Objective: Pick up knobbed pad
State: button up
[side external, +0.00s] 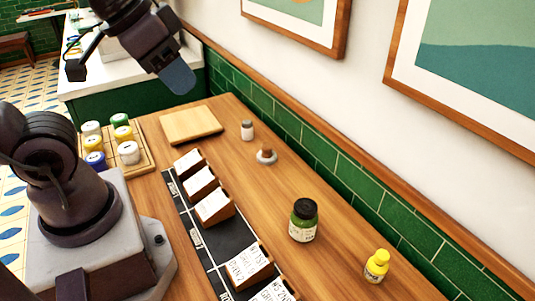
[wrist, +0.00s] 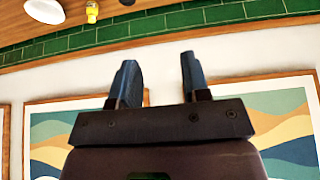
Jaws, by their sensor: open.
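The knobbed pad (side external: 266,156) appears to be the small pale round piece with a brown knob on top, standing on the wooden counter near the tiled wall. My gripper (side external: 178,80) is raised well above the counter, up and to the left of the pad in the side view. In the wrist view my gripper (wrist: 158,77) shows two dark fingers set apart with nothing between them. I cannot make out the pad in the wrist view, which faces the wall and its pictures.
A small grey-white jar (side external: 247,130) stands behind the pad, beside a wooden board (side external: 191,125). A dark-lidded green jar (side external: 303,221) and yellow bottle (side external: 376,265) stand nearer. Labelled blocks (side external: 214,205) line a black strip. A jar rack (side external: 143,158) sits left. Counter around the pad is clear.

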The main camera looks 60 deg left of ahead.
jog(key=o, duration=0.4)
